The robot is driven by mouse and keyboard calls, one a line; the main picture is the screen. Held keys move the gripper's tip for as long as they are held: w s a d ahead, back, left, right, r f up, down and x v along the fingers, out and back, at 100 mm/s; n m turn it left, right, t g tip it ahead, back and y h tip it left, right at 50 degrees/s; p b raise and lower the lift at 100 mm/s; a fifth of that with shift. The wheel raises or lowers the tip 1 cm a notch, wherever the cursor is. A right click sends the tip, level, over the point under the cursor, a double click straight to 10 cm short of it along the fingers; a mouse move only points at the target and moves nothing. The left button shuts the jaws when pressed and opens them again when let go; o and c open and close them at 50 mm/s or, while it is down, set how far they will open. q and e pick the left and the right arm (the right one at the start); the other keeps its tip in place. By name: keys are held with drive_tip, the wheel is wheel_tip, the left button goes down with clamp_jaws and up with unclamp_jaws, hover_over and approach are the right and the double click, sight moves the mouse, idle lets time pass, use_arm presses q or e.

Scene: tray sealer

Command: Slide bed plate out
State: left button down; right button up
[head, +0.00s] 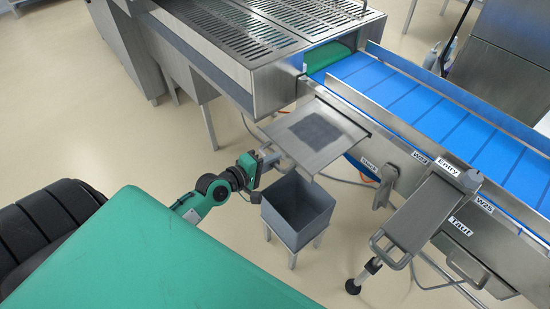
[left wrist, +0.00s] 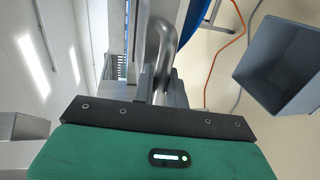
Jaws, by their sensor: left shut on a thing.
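The bed plate (head: 337,149) is a flat steel plate with a dark grey square patch on it. In the head view it sticks out, roughly level, beside the blue conveyor and below the slotted steel machine top. My left gripper (head: 270,156) is at the plate's near left edge, shut on its handle. In the left wrist view, a curved metal handle (left wrist: 162,42) rises between the fingers of my left gripper (left wrist: 160,94). The grip itself is partly hidden by the fingers. My right gripper is not in view.
A grey open bin (head: 298,208) on a stand is just below the plate and close to my left arm. The blue conveyor (head: 425,110) runs along the right. A hinged steel arm (head: 425,215) and frame stand at lower right. Floor to the left is clear.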

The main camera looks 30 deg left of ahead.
use_arm(q)
drive_tip(key=shift+s+f, duration=0.1)
drive_tip(key=shift+f, duration=0.05)
drive_tip(key=c, duration=1.5)
unclamp_jaws()
drive_tip(key=shift+s, duration=0.1)
drive_tip(key=shift+a, duration=0.1)
drive_tip(key=shift+s, duration=0.15)
drive_tip(key=b+v, duration=0.3)
drive_tip(key=v, duration=1)
drive_tip(key=shift+s+a+r, duration=0.15)
drive_tip(key=shift+s+r, duration=0.05)
drive_tip(key=shift+s, duration=0.05)
